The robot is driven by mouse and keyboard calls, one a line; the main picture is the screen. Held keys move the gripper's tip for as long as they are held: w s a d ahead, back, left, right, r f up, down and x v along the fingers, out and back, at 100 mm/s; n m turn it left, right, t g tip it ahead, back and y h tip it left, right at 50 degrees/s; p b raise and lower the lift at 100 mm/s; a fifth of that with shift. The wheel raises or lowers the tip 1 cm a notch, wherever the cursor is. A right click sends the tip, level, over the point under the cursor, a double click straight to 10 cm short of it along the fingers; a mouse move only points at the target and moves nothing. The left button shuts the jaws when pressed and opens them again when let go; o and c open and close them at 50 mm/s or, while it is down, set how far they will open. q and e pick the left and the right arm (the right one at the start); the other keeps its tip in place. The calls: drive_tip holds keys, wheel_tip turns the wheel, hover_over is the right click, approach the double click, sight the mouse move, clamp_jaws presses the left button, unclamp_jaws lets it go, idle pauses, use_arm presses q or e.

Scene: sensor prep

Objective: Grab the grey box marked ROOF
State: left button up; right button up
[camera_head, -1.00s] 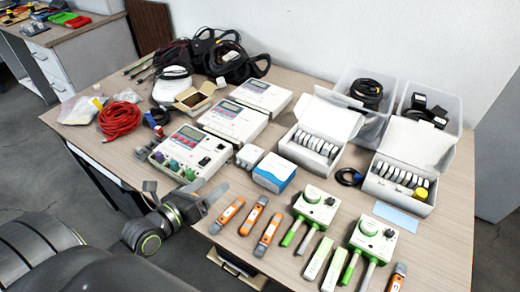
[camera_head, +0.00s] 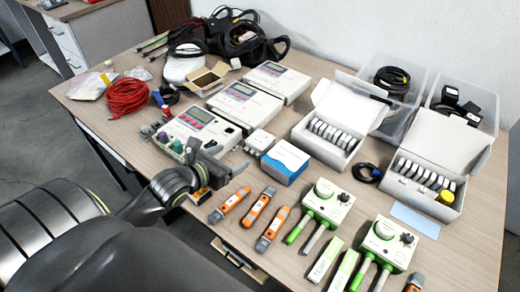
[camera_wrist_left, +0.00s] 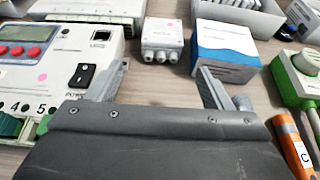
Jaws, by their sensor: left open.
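A small light-grey box (camera_head: 260,141) with cable glands sits on the table between the front white device and the blue-and-white box. No ROOF marking is readable on it. In the left wrist view the grey box (camera_wrist_left: 162,42) is straight ahead, beyond the fingertips and roughly centred between them. My left gripper (camera_head: 212,166) is open and empty, low beside the front white device; in the left wrist view its fingers (camera_wrist_left: 160,84) are spread wide, apart from the box. My right gripper is not in view.
The front white device (camera_head: 200,130) stands left of the grey box, and the blue-and-white box (camera_head: 286,162) stands close on its right. Orange testers (camera_head: 256,210) and green-and-white units (camera_head: 328,203) lie nearer the front edge. Open white cartons (camera_head: 330,135) stand further right.

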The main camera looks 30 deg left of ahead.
sight(253, 147)
use_arm(q)
drive_tip(key=shift+b+x, duration=0.9)
drive_tip(key=shift+x, duration=0.15)
drive_tip(key=x, duration=0.9)
drive_tip(key=shift+w+d+f, duration=0.2)
drive_tip(key=shift+w, duration=0.1)
drive_tip(key=c, duration=0.8)
